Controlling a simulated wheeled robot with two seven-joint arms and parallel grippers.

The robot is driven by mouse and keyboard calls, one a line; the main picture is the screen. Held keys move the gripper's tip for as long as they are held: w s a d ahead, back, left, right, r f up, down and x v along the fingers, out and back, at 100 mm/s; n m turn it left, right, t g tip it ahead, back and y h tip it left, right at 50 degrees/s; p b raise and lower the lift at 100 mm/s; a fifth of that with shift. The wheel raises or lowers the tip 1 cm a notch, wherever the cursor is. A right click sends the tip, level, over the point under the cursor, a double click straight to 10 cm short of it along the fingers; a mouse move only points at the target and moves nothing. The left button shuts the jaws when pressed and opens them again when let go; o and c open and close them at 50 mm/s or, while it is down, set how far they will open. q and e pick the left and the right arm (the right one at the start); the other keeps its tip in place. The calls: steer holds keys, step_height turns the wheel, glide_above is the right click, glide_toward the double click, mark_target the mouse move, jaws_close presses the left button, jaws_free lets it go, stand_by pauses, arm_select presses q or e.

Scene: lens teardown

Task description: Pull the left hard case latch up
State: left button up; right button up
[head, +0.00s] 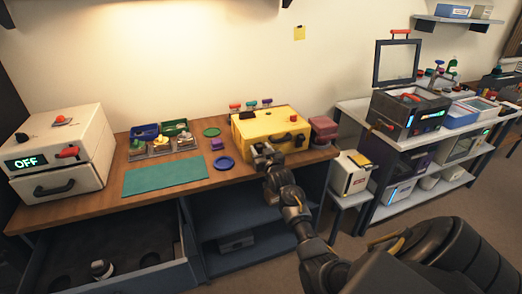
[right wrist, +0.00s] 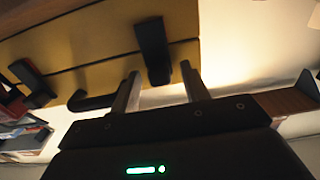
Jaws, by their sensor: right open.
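The yellow hard case (head: 258,127) stands closed on the wooden bench, its front facing me. My right gripper (head: 262,157) is at the left part of its front and covers the left latch in the head view. In the right wrist view the dark left latch (right wrist: 151,45) lies across the seam of the case (right wrist: 85,35). The open fingers (right wrist: 161,72) are on either side of its end, with gaps visible; contact cannot be told. The case's handle (right wrist: 92,100) and right latch (right wrist: 32,82) show further left there. My left gripper is not in view.
A blue plate (head: 225,163) and a teal mat (head: 165,177) lie left of the case. Red boxes (head: 322,128) stand right of it. Small colored-top items (head: 252,105) are behind it. An open drawer (head: 110,268) juts out below the bench at left.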

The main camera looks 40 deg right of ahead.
jaws_close()
steer(key=shift+r+p, duration=1.15)
steer(key=shift+r, duration=0.1)
steer(key=shift+f, duration=0.15)
jaws_free()
steer(key=shift+s, duration=0.1)
steer(key=shift+s+a, duration=0.1)
steer(key=shift+s, duration=0.15)
steer(key=b+v, duration=0.1)
steer(key=v, duration=0.9)
steer(key=shift+b, duration=0.4)
